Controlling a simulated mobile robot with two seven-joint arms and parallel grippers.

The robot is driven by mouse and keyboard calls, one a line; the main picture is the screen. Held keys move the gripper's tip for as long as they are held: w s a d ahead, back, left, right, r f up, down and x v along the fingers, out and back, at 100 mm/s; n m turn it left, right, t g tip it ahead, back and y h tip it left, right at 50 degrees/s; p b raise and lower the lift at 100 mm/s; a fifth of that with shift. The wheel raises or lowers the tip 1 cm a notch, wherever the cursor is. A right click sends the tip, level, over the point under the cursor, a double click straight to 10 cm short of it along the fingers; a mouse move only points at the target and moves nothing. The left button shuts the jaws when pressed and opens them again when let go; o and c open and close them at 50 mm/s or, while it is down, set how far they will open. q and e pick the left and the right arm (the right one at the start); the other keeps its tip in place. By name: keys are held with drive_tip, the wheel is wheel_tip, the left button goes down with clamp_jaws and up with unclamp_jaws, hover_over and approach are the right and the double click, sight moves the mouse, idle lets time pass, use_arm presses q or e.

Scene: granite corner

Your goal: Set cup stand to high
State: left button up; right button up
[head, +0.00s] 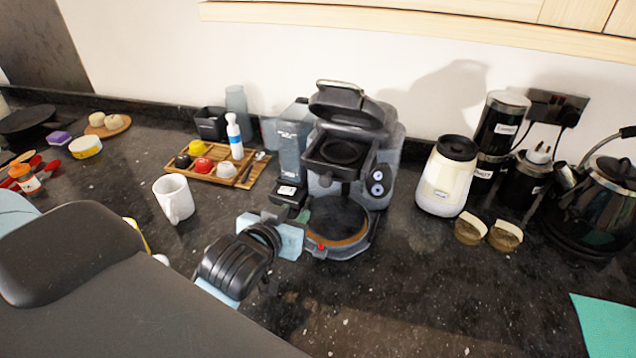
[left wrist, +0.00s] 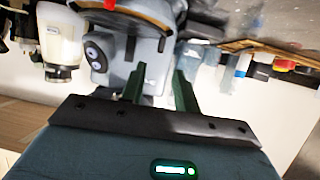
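The coffee machine (head: 345,150) stands at the middle of the counter with its top lid raised. Its round cup stand (head: 338,222), dark with an orange-brown rim, sits low at the front of the machine with nothing on it. My left gripper (head: 304,214) is at the left side of the cup stand, close to the machine's front. In the left wrist view, which is upside down, the two dark green fingers (left wrist: 160,72) are apart with no object clearly held between them. The machine (left wrist: 118,52) shows behind them. Contact with the stand cannot be told. My right gripper is not in view.
A white mug (head: 174,198) stands left of my gripper. A wooden tray (head: 208,177) with colored capsules lies behind it. A cream grinder (head: 447,180) and a black kettle (head: 600,205) stand at the right. The counter front right of the machine is clear.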

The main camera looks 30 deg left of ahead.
sight(309, 200)
use_arm(q)
drive_tip(key=shift+x, duration=3.85)
clamp_jaws()
drive_tip(key=shift+r, duration=0.1)
